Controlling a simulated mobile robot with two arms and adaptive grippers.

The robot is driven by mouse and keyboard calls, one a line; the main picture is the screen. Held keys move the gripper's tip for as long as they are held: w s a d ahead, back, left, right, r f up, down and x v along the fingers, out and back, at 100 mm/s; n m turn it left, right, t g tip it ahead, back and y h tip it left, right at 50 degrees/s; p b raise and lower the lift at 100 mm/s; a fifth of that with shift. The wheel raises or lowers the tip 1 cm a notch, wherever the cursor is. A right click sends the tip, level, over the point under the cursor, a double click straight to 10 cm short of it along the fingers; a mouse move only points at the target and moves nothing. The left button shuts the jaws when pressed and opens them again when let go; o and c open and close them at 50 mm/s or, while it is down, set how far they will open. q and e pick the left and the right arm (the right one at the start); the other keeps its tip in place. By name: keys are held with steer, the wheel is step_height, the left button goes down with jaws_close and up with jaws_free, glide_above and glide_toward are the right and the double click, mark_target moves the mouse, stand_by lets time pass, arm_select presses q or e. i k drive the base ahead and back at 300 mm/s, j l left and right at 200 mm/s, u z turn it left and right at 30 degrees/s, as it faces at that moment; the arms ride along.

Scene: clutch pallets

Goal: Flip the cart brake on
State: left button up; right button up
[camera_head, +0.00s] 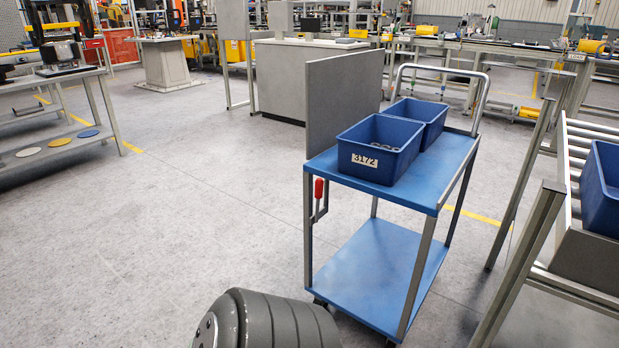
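The cart (441,176) is a two-shelf trolley with blue shelves and grey metal posts, standing right of centre. Its brake lever has a red grip (319,188) and is mounted on the post at the cart's left side. The grip points up, with the grey lever bar below it. A grey rounded part at the bottom centre appears to be one of my arm links, in front of the cart's lower left corner. Neither gripper shows in the head view. The cart's wheels are mostly hidden or cut off.
Two blue bins (366,172) stand on the cart's top shelf, the front one labelled 3172. A grey panel (340,98) rises at the shelf's left edge. A roller rack (546,215) with another blue bin (600,190) stands close on the right. The floor left of the cart is clear.

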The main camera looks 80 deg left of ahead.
mark_target(319, 183)
steer(key=u, duration=2.4)
